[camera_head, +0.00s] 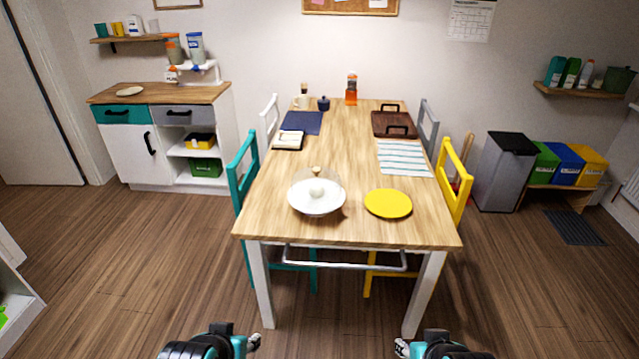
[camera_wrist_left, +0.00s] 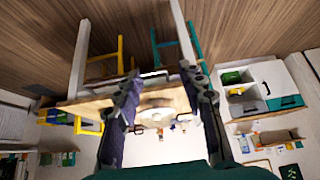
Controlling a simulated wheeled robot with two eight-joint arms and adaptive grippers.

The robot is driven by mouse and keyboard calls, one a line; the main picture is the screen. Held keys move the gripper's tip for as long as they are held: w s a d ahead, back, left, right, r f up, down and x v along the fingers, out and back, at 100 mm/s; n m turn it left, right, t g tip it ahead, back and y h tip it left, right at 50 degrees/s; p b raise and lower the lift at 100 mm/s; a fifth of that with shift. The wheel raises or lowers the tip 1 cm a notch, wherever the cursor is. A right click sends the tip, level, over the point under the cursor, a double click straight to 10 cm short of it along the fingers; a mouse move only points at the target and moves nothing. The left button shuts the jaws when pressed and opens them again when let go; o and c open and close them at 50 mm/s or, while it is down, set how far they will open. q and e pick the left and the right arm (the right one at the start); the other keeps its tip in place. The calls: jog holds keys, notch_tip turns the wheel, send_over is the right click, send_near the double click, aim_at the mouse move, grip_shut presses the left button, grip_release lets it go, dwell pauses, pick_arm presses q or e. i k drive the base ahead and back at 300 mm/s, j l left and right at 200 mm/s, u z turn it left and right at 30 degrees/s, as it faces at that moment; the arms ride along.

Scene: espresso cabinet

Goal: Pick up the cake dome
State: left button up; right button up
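The cake dome (camera_head: 328,178) is a clear cover with a small beige knob on top. It appears to sit on a white plate (camera_head: 317,209) near the table's front edge, with a pale round thing showing inside. In the left wrist view, the white plate (camera_wrist_left: 156,104) shows upside down between my fingers, well beyond them. My left gripper (camera_head: 252,342) is at the bottom of the head view, apart from the table; its fingers are spread and empty in the left wrist view (camera_wrist_left: 160,75). My right gripper (camera_head: 402,347) is also low in front, and its opening is unclear.
A yellow plate (camera_head: 388,203) lies right of the dome. Floor in front is clear.

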aim_at(316, 188)
jog(key=i+l+u, duration=0.15)
jog(key=i, duration=0.35)
jog(key=i+l+u, duration=0.2)
jog(key=i, duration=0.3)
jog(key=l, duration=0.1)
